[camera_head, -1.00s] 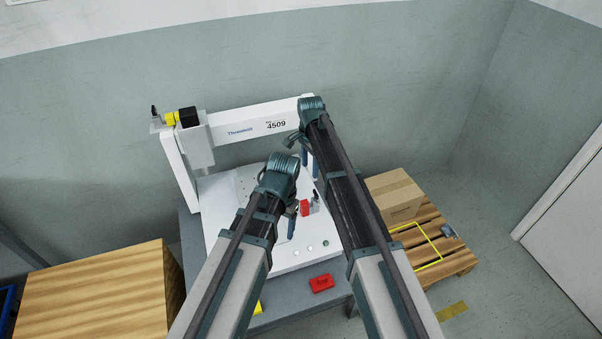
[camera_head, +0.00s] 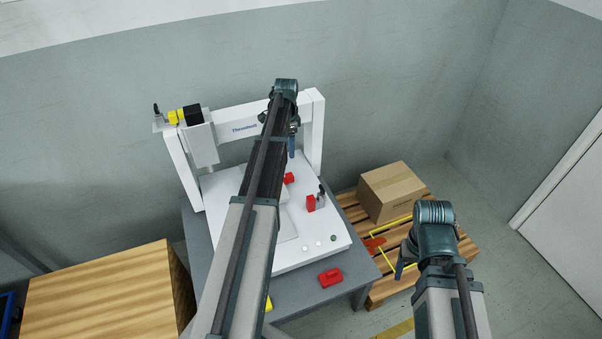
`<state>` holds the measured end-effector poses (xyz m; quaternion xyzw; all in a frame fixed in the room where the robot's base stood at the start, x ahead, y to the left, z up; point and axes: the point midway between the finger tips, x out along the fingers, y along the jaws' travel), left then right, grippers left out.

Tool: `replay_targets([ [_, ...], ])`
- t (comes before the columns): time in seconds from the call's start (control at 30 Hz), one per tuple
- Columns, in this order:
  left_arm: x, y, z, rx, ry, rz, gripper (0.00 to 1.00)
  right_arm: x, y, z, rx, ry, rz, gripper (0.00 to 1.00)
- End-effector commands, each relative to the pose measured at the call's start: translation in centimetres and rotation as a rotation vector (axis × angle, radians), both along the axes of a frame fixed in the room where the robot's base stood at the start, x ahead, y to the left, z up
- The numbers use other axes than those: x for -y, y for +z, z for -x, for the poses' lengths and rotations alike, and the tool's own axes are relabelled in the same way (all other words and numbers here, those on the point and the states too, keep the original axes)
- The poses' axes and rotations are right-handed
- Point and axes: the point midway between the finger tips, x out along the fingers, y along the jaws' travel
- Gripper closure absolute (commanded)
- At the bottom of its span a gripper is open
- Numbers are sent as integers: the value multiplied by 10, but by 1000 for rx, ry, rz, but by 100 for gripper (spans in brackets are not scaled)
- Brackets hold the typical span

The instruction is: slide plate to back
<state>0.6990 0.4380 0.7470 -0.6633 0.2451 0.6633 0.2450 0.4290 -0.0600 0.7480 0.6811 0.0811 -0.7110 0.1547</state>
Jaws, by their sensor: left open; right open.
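The white gantry screwdriver machine (camera_head: 313,135) stands on a grey table, with its screwdriver head (camera_head: 203,143) at the left of the crossbeam. A pale plate (camera_head: 286,228) lies on the machine's white base, mostly hidden behind my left arm. Red clamp parts (camera_head: 311,203) sit on the base at the plate's right side. My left gripper (camera_head: 292,148) is open, fingers pointing down, over the back of the base near the crossbeam. Its contact with anything is hidden. My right gripper (camera_head: 402,262) is open and empty, off to the right of the table, above the pallet.
A red block (camera_head: 330,277) lies on the grey table's (camera_head: 295,300) front, with a yellow item (camera_head: 268,304) beside it. Buttons (camera_head: 318,243) line the base's front. A carton (camera_head: 392,191) stands on the pallet (camera_head: 440,240) at right. A wooden box (camera_head: 100,290) stands at left.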

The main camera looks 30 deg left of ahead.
Motion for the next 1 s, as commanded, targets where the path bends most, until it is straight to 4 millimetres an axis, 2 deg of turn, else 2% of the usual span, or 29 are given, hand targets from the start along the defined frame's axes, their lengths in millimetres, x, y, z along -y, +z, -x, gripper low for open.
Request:
replay_targets([
  [0.17, 1, -4, 0, 0, 0, 0, 32, 0, -4, -1, 0, -2, 0, 32],
  [0.37, 1, -18, 0, 0, 1, 0, 32, 0, -18, -1, 0, -3, 0, 32],
  [1.0, 2, -103, 0, 0, 1, 0, 32, 0, -103, -1, 0, -4, -1, 32],
])
